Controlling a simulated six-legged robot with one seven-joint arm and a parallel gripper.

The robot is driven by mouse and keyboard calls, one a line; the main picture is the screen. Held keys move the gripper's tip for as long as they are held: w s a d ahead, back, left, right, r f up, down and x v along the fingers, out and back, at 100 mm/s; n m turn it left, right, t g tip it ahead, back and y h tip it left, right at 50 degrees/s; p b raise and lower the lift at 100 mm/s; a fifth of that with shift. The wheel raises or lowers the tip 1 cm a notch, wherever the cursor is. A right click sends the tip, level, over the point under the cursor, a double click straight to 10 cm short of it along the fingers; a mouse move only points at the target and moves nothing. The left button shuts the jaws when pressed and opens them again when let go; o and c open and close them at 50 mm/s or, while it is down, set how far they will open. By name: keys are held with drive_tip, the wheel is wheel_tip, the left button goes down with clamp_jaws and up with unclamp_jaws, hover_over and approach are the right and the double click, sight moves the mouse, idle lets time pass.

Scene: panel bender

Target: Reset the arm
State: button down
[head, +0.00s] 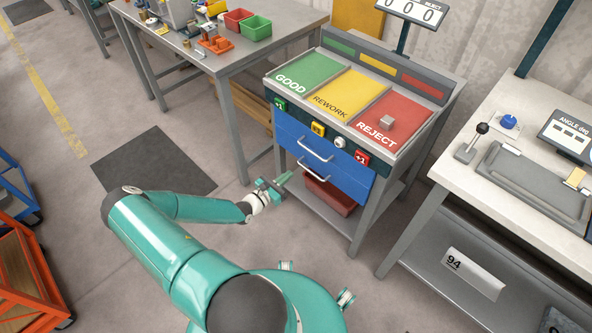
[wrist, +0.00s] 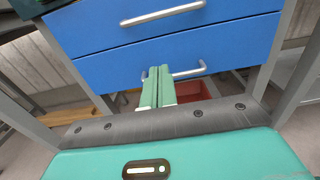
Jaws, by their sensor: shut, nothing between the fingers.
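My teal arm reaches from the bottom of the head view toward the sorting stand. My gripper (head: 281,183) is in front of the stand's blue drawers, low and to the left. In the wrist view its two green fingers (wrist: 157,87) are together with nothing between them. The fingers overlap the lower drawer handle (wrist: 188,72) in that view; I cannot tell whether they touch it. Both blue drawers (head: 316,160) look closed.
The stand has green GOOD (head: 306,78), yellow REWORK (head: 345,94) and red REJECT (head: 401,117) areas. A small grey block (head: 387,120) lies on REJECT. A red bin (head: 330,194) sits below the drawers.

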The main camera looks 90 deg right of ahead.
drive_tip(key=v, duration=0.4)
drive_tip(key=shift+w+a, duration=0.25)
drive_tip(key=shift+w, duration=0.1)
drive_tip(key=w+a+r+m+t+y, duration=0.3)
drive_tip(key=w+a+r+m+y, duration=0.15)
drive_tip(key=w+a+r, duration=0.85)
drive_tip(key=w+a+r+m+t+y, duration=0.4)
drive_tip(key=w+a+r+m, duration=0.3)
drive_tip(key=w+r, duration=0.6)
drive_tip(key=w+a+r+t+y, duration=0.1)
drive_tip(key=w+a+r+t, duration=0.15)
drive_tip(key=a+r, duration=0.4)
drive_tip(key=w+a+r+t+y, duration=0.1)
drive_tip(key=w+a+r+t, duration=0.2)
drive_tip(key=a, duration=0.6)
drive_tip(key=s+a+r+n+t+y, duration=0.1)
drive_tip(key=s+a+r+t, duration=0.1)
drive_tip(key=a+r, duration=0.3)
drive_tip(key=s+a+r+t+y, duration=0.2)
drive_tip(key=a+r, duration=0.4)
drive_tip(key=a, duration=0.3)
drive_tip(key=s+t, duration=0.1)
drive_tip(key=s, duration=0.1)
drive_tip(key=shift+s+a+r+n, duration=0.2)
drive_tip(key=shift+s+r+n, duration=0.05)
drive_tip(key=shift+r+n, duration=0.1)
